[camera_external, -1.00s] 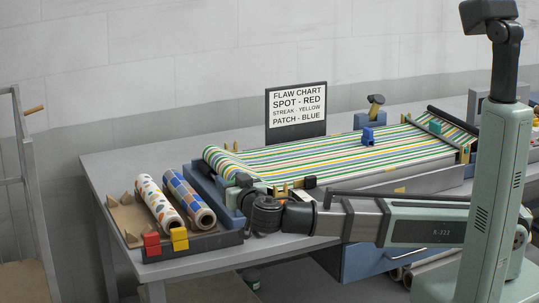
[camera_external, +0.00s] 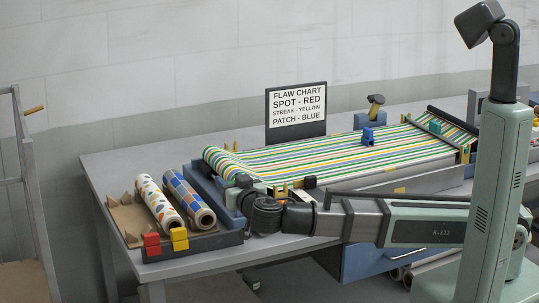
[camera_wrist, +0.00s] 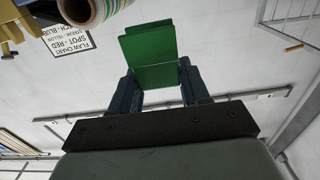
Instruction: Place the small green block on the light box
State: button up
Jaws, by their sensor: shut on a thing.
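A green block (camera_wrist: 150,45) with two flat faces shows in the wrist view between the two dark fingers of my gripper (camera_wrist: 157,78). The fingers are shut on its sides. In the external view my gripper (camera_external: 243,183) is at the left end of the striped cloth, low in front of it; the arm hides most of it, and I cannot make out the held block there. A teal-green piece (camera_external: 435,127) sits at the cloth's right end. I cannot tell for certain which thing is the light box.
Striped cloth (camera_external: 330,153) stretches across the bench. A flaw chart (camera_external: 297,110) stands behind it. Two patterned rolls (camera_external: 180,200) lie in a tray at the left, with a red block (camera_external: 152,243) and a yellow block (camera_external: 179,238) at its front. A blue piece (camera_external: 367,136) rests on the cloth.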

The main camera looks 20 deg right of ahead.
jog(key=shift+f, duration=4.75)
jog(key=shift+f, duration=0.2)
jog(key=o, duration=1.1)
jog(key=s, duration=1.3)
jog(key=shift+s+r, duration=0.25)
jog(key=shift+s, duration=0.15)
